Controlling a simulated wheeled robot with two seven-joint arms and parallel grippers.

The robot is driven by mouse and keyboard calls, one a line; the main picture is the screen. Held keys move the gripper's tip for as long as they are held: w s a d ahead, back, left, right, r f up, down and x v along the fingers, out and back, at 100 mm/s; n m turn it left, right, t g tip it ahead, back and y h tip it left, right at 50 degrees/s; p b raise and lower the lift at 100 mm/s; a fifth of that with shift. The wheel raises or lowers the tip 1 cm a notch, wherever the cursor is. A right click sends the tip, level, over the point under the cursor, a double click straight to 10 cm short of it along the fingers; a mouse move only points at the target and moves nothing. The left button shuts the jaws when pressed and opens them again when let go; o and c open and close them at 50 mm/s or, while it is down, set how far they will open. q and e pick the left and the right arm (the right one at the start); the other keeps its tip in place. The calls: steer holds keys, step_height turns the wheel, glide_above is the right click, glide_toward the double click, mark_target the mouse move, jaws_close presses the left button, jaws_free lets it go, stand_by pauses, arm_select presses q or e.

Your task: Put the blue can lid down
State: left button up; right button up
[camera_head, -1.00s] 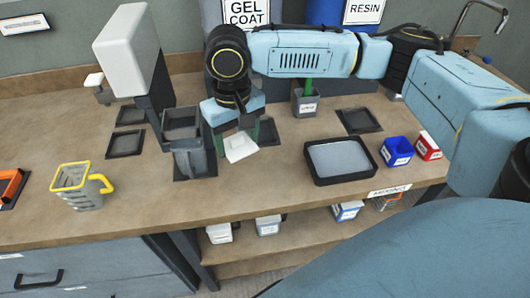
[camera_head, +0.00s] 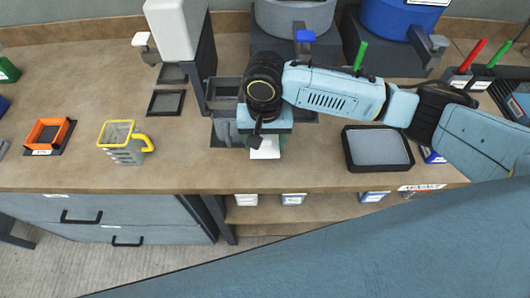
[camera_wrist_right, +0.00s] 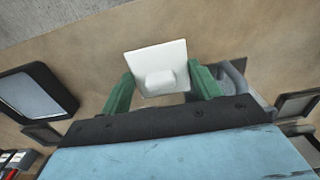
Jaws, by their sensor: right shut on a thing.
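My right gripper (camera_head: 265,138) reaches down over the counter with its arm coming from the right. It is shut on a white square lid (camera_head: 265,152) with a small raised knob; no blue shows on it. In the right wrist view the lid (camera_wrist_right: 142,58) sits between the green fingers of my right gripper (camera_wrist_right: 160,82), knob toward the camera. I cannot tell whether the lid touches the counter. A blue can (camera_head: 395,20) stands at the back right, its top cut by the frame edge. My left gripper is not in view.
A grey stand (camera_head: 203,60) and dark trays crowd the gripper's left. A black tray (camera_head: 350,165) lies to its right. A grey cup with a yellow rim (camera_head: 118,152) stands left. The wooden counter (camera_head: 205,170) is clear between cup and lid.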

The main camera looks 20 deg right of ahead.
mark_target(265, 147)
steer(key=shift+f, duration=0.95)
step_height(265, 147, down, 4)
steer(key=shift+r+b, duration=0.15)
steer(key=shift+b, duration=0.15)
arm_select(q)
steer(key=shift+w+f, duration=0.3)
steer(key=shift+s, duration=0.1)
arm_select(e)
steer(key=o, duration=0.9)
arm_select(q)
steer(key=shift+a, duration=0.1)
arm_select(e)
steer(key=shift+o, duration=0.2)
arm_select(q)
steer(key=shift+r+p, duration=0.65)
steer(key=shift+p, duration=0.05)
arm_select(e)
step_height(265, 147, up, 12)
steer(key=shift+r, duration=0.1)
